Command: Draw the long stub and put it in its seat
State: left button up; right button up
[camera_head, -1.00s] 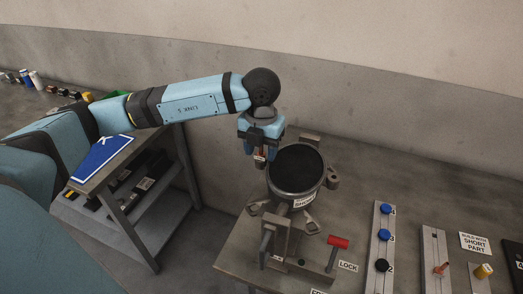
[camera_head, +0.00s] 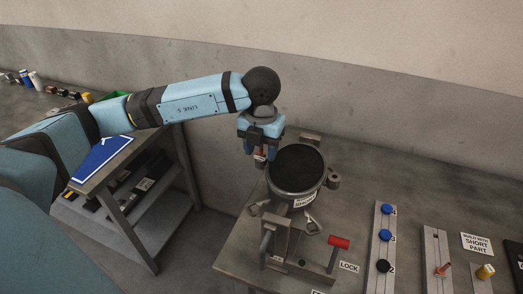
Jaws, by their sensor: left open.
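My left gripper (camera_head: 261,151) points down just behind and left of the dark round compressor (camera_head: 296,170), with its jaws open. A small reddish-brown piece with a pale patch (camera_head: 260,154) shows between its fingertips; I cannot tell whether it is the long stub or whether the fingers touch it. A copper-coloured stub (camera_head: 442,269) stands upright on a metal rail (camera_head: 431,249) at the right. The seat cannot be made out with certainty. My right gripper is not in view.
A clamp fixture with a red-handled lever (camera_head: 338,243) stands before the compressor, by a LOCK label (camera_head: 349,267). A rail with blue and black knobs (camera_head: 385,237) lies to the right, with a SHORT PART sign (camera_head: 476,244). A shelf cart (camera_head: 150,190) stands at left.

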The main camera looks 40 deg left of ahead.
pick_arm(q)
jog(key=shift+c, duration=0.2)
grip_shut()
jog(key=shift+r, duration=0.2)
jog(key=shift+r+p, duration=1.5)
jog(key=shift+r, duration=1.35)
